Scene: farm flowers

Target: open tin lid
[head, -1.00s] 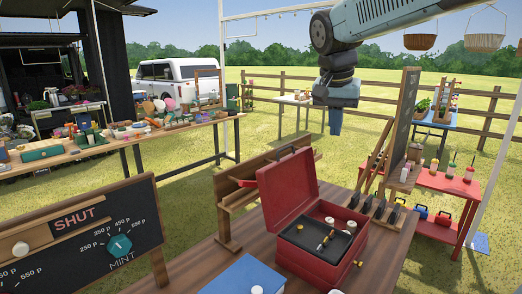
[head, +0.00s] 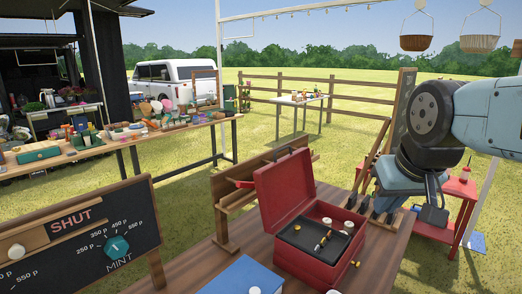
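A red tin box (head: 318,262) stands on the wooden table with its red lid (head: 286,190) raised and leaning back. A black tray (head: 318,238) inside it holds small items, including white-capped pots and a thin dark tool. A blue flat-topped box or tin (head: 243,279) with a pale knob is cut off by the bottom edge; it looks closed. My gripper (head: 433,214) hangs to the right of the red tin, apart from it, and points down. Its fingers are small and dark, and I cannot tell whether they are open.
A chalkboard sign (head: 95,245) with a teal dial and a SHUT plate stands at left. A wooden rack (head: 240,205) is behind the red tin. A red side table (head: 462,195) is at right, partly hidden by my arm. The table's right front corner (head: 385,270) is clear.

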